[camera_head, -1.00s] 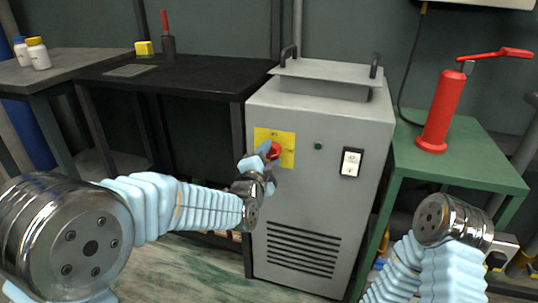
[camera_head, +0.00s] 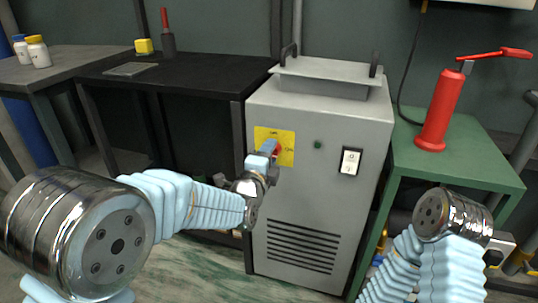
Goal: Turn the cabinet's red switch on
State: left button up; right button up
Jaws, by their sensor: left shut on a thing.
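The grey cabinet (camera_head: 320,200) stands in the middle, with a yellow plate (camera_head: 287,156) on its front. The red switch (camera_head: 278,149) sits on that plate and is mostly hidden behind my left gripper (camera_head: 271,151). My left gripper is shut on the red switch, and its hand looks rolled. The switch's exact angle cannot be read. My right arm shows at the lower right, but its gripper's fingers cannot be made out.
A black-and-white rocker switch (camera_head: 350,162) and a small green lamp (camera_head: 318,144) are on the cabinet front. A green table (camera_head: 460,165) with a red pump (camera_head: 440,112) stands to the right. A black table (camera_head: 190,78) stands to the left.

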pick_arm(q)
jog(key=o, duration=1.1)
jog(key=shift+c, duration=0.2)
jog(key=v, duration=1.4)
jog(key=shift+p, duration=0.45)
jog(key=shift+w, duration=0.1)
jog(key=s+a+f+n+g+y+p, duration=0.1)
jog(key=a+f+n+g, duration=0.2)
jog(key=f, duration=0.5)
jog(key=a+f+n+g+y+p, duration=0.1)
jog(key=f+n+g+p, duration=0.2)
jog(key=f, duration=0.5)
jog(key=s+a+f+n+g+y, duration=0.1)
jog(key=a+f+n+g, duration=0.15)
jog(key=f+n, duration=0.4)
jog(key=s+f+n+g+h+p, duration=0.1)
jog(key=s+f+n+g+p, duration=0.1)
jog(key=s+f+n+g, duration=0.6)
jog(key=s+f+n, duration=0.3)
jog(key=s+f, duration=0.4)
jog(key=shift+s+a+h, duration=0.3)
jog(key=shift+a, duration=0.05)
